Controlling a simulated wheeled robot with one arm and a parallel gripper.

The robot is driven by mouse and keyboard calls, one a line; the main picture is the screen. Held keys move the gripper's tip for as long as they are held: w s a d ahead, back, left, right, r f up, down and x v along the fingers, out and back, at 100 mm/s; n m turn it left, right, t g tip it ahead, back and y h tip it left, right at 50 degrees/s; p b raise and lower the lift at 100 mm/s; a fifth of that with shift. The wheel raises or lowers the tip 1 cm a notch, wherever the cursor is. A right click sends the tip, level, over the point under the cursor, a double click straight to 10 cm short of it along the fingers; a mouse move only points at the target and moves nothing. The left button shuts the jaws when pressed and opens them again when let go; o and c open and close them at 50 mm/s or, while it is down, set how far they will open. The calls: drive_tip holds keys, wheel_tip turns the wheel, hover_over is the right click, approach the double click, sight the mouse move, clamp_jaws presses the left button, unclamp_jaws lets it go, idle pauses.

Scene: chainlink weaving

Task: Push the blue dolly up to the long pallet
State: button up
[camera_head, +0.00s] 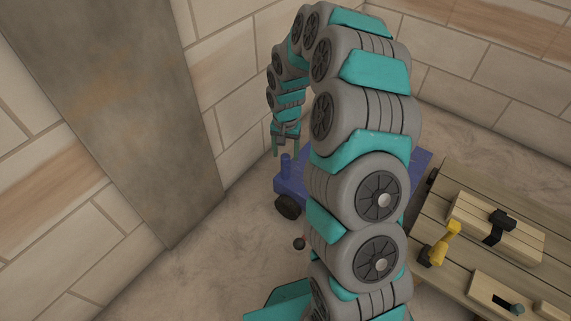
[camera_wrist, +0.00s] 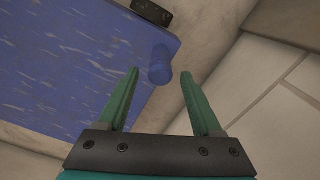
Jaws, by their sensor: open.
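The blue dolly (camera_head: 292,187) stands on the floor near the wall, partly hidden behind my arm, with a short round blue post (camera_head: 286,168) at its near left corner. Its blue deck (camera_wrist: 75,60) fills the upper left of the wrist view. My gripper (camera_head: 286,154) is open and points down just above the post. In the wrist view the post (camera_wrist: 160,66) shows between the fingertips of my gripper (camera_wrist: 160,72), with no contact visible. A slatted wooden platform (camera_head: 485,185), apparently the long pallet, lies to the right. My arm hides much of the space between.
On the platform are a wooden block (camera_head: 520,240) with a black clamp, a yellow tool (camera_head: 441,243) and another block (camera_head: 490,292). A black dolly wheel (camera_head: 288,207) shows at the near side. Stone walls stand behind and left. The floor (camera_head: 215,255) at front left is clear.

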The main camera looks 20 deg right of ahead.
sight(286, 163)
wheel_tip(286, 163, down, 6)
drive_tip(key=shift+r+b, duration=0.1)
drive_tip(key=shift+b, duration=0.2)
clamp_jaws()
idle(0.4)
idle(0.9)
